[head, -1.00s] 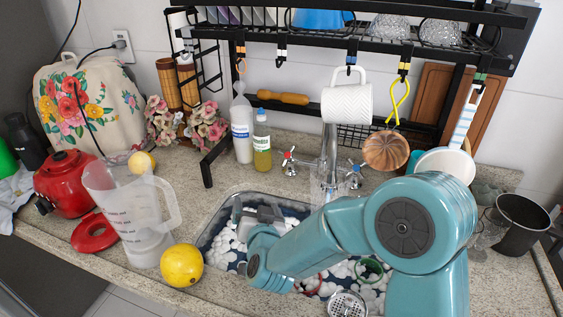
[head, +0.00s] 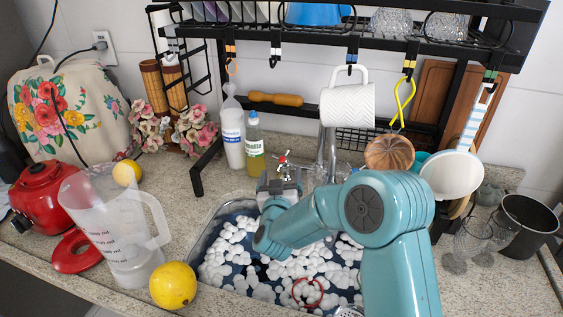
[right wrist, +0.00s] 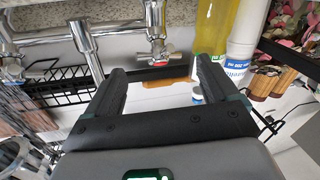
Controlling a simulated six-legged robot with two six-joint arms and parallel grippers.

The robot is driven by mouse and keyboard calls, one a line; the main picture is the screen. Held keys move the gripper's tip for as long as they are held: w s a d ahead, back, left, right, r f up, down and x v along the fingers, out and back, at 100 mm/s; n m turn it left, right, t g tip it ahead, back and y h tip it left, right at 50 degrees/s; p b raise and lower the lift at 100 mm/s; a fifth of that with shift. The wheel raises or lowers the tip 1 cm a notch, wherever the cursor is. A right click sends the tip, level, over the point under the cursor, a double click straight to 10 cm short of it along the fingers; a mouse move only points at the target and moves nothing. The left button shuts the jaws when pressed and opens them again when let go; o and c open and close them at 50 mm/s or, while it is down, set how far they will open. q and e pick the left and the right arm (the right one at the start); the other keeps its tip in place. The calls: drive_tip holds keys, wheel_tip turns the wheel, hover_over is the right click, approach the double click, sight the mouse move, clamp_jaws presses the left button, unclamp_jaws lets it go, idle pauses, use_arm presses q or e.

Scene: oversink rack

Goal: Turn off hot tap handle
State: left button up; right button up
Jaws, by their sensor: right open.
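The hot tap handle (head: 283,160), a small metal cross handle with a red mark, stands behind the sink, left of the chrome faucet (head: 326,160). My right gripper (head: 280,183) is just in front of it, above the sink's back edge. I see no clear contact; the exact gap cannot be told. The other tap handle is mostly hidden behind my right arm in the head view. My left gripper is not in view.
The sink (head: 212,238) holds white foam. A yellow-green bottle (head: 254,148) and a white bottle (head: 232,137) stand left of the handle. The black rack (head: 380,48) spans above, with a white mug (head: 347,106) hanging. A clear pitcher (head: 112,230) stands at left.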

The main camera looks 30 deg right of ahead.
sight(282, 165)
drive_tip(key=x, duration=0.5)
drive_tip(key=shift+w+d+p, duration=0.2)
drive_tip(key=shift+w+p, duration=0.05)
drive_tip(key=shift+p, duration=0.05)
